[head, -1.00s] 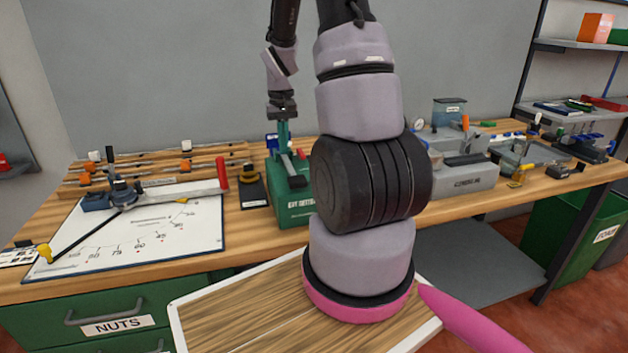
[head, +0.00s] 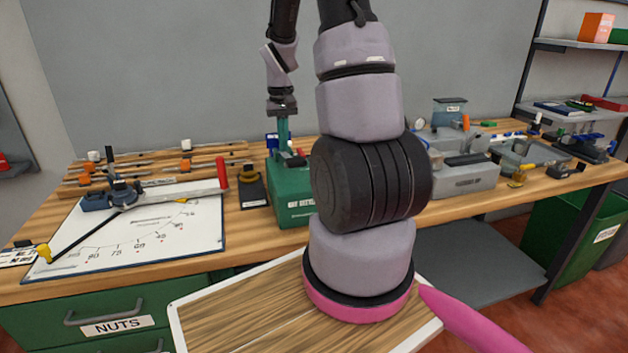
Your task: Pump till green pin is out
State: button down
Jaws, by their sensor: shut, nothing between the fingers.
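The green dispenser (head: 290,194) stands on the workbench, left of my arm. A narrow teal upright part (head: 283,132) rises from its top. My gripper (head: 282,112) points down at the top of this part and is shut. From this view I cannot tell whether it touches the part. Dark pieces (head: 293,160) sit on top of the dispenser, below the upright. My arm hides the dispenser's right side. I cannot make out a green pin.
Grey fixtures (head: 468,178) crowd the bench's right side.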

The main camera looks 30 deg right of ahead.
jog(key=shift+s+f, duration=0.3)
jog(key=shift+f, duration=0.55)
jog(key=shift+w+r, duration=0.25)
jog(key=shift+r, duration=0.6)
jog(key=shift+s+f, duration=0.25)
jog(key=shift+f, duration=0.7)
jog(key=shift+r, duration=0.2)
jog(key=shift+w+r, duration=0.3)
jog(key=shift+r, duration=0.45)
